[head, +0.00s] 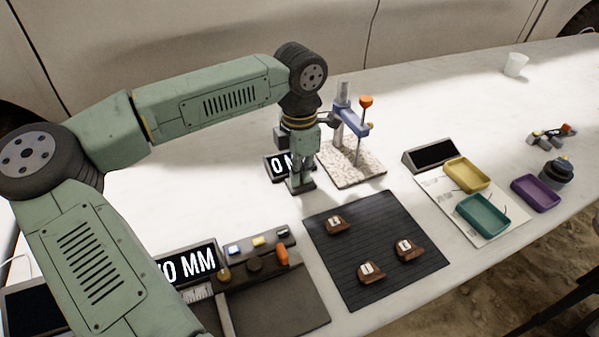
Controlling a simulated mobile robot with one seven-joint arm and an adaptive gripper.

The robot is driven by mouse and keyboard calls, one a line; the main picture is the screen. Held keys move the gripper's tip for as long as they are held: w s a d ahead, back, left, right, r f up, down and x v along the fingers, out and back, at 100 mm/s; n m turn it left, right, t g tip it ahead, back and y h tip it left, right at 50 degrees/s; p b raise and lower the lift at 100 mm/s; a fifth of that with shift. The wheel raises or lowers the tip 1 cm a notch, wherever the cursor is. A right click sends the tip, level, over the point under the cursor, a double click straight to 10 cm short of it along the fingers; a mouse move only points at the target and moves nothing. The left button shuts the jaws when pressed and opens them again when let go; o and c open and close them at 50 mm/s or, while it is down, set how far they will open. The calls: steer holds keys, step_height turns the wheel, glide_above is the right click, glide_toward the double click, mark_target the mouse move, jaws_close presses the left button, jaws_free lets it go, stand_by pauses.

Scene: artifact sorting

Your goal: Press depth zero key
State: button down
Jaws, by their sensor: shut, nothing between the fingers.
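My gripper (301,180) points down, shut and empty, just left of the depth gauge stand. The stand (343,95) has a grey post, a blue arm and an orange-topped spindle (365,102) over a speckled stone base (350,172). A small black display (273,168) beside it shows "0 M", with the rest hidden behind my gripper. A small dark block (299,189) shows at my fingertips; I cannot tell whether it is the depth zero key or whether I touch it.
A black ribbed mat (385,218) holds three brown artifacts. Yellow (466,174), teal (482,215) and purple (535,193) trays sit right. A white cup (515,65) stands far back.

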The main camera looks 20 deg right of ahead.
steer(key=shift+r+p, duration=0.3)
step_height(320, 180, up, 14)
steer(key=shift+f, duration=0.25)
stand_by(0.7)
